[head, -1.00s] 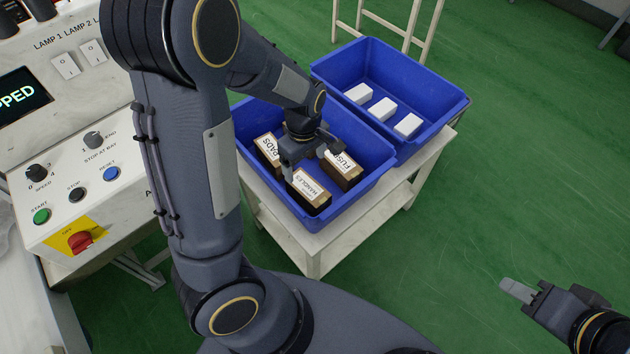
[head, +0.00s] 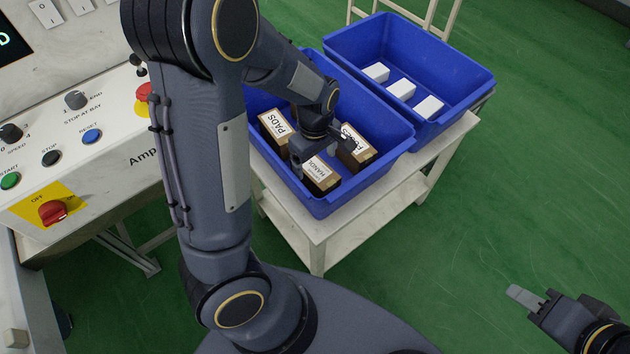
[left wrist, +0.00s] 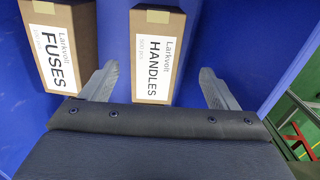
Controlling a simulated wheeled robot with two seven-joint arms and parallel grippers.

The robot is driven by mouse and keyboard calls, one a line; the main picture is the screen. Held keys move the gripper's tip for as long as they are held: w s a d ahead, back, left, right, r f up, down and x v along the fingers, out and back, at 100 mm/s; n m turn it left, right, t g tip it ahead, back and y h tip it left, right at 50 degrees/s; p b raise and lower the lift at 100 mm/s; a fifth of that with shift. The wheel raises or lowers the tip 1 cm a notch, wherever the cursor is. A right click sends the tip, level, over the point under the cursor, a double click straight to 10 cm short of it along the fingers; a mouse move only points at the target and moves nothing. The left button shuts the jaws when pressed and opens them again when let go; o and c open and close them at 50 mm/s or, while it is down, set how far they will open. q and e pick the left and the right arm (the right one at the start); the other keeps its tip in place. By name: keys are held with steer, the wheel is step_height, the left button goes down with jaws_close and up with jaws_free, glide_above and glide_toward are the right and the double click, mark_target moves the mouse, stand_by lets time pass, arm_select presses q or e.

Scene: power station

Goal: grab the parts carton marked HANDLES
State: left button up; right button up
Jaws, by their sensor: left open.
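The HANDLES carton (head: 322,182), brown with a white label, stands in the near blue bin (head: 376,168). My left gripper (head: 322,152) is open above it and hides part of its label. In the left wrist view the HANDLES carton (left wrist: 157,60) lies between the lines of the two spread fingers (left wrist: 160,70), nearer the left one. I cannot tell how far the fingertips are above it. My right gripper (head: 527,300) is at the lower right, away from the bins; its finger gap is unclear.
The PADS carton (head: 275,125) and FUSES carton (head: 356,148) share the bin; FUSES also shows beside the left finger in the wrist view (left wrist: 62,45). A second blue bin (head: 455,75) holds white boxes (head: 402,89). Both stand on a pale cart (head: 320,232). A control panel (head: 110,165) is at left.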

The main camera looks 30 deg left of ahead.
mark_target(315, 168)
arm_select(q)
step_height(315, 168, down, 3)
steer(key=shift+r+b, duration=0.1)
steer(key=shift+b, duration=0.25)
steer(key=f, duration=0.1)
steer(key=f+b, duration=0.1)
steer(key=f, duration=0.1)
steer(key=w+f, duration=0.1)
steer(key=f, duration=0.1)
steer(key=shift+a+f+b, duration=0.1)
steer(key=shift+a+b, duration=0.2)
steer(key=c, duration=1.3)
